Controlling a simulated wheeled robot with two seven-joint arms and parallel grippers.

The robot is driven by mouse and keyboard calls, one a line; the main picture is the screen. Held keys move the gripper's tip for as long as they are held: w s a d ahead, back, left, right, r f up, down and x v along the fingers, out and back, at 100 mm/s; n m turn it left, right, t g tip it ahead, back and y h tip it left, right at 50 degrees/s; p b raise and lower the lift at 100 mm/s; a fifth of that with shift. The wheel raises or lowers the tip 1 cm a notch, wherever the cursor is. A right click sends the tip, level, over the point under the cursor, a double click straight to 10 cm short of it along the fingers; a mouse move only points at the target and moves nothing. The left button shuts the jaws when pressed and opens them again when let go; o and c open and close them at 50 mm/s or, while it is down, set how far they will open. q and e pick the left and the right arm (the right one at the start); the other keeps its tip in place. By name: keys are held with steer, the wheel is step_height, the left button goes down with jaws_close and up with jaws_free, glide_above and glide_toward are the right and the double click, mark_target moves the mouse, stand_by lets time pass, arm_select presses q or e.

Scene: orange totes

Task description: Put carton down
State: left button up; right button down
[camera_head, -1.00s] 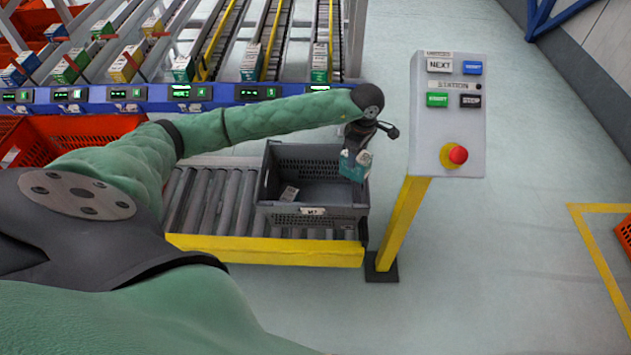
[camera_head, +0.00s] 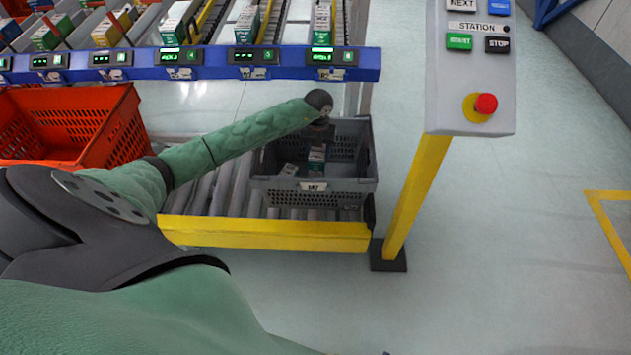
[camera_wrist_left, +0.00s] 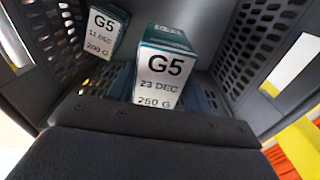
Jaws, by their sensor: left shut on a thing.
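My left gripper (camera_head: 318,138) reaches down into the grey tote (camera_head: 314,186) and is shut on a white and teal carton (camera_head: 317,156). In the left wrist view the held carton (camera_wrist_left: 163,72) shows the print "G5, 23 DEC, 250 G". It is inside the tote walls; I cannot tell whether it touches the floor. Another carton (camera_head: 290,170) is in the tote, to the left of the held one; the left wrist view shows it (camera_wrist_left: 101,34) tilted, marked "G5, 11 DEC, 200 G". My right gripper is not in view.
The tote stands on a roller conveyor (camera_head: 226,192) with a yellow front beam (camera_head: 265,234). A button station (camera_head: 470,85) on a yellow post stands to the right. An orange tote (camera_head: 75,125) is at the left. A blue rail (camera_head: 210,66) with lit displays crosses behind, below carton lanes.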

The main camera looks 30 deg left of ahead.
mark_target(315, 173)
arm_select(q)
steer(key=shift+a+f+n, duration=0.4)
steer(key=shift+f+n, duration=0.2)
steer(key=shift+f, duration=0.45)
step_height(315, 173, down, 9)
steer(key=shift+f, duration=0.1)
steer(key=shift+f+b, duration=0.25)
steer(key=shift+b, duration=0.1)
steer(key=o, duration=1.1)
steer(key=shift+o, duration=0.2)
step_height(315, 173, up, 13)
steer(key=shift+w+a+f, duration=0.15)
steer(key=shift+f, duration=0.05)
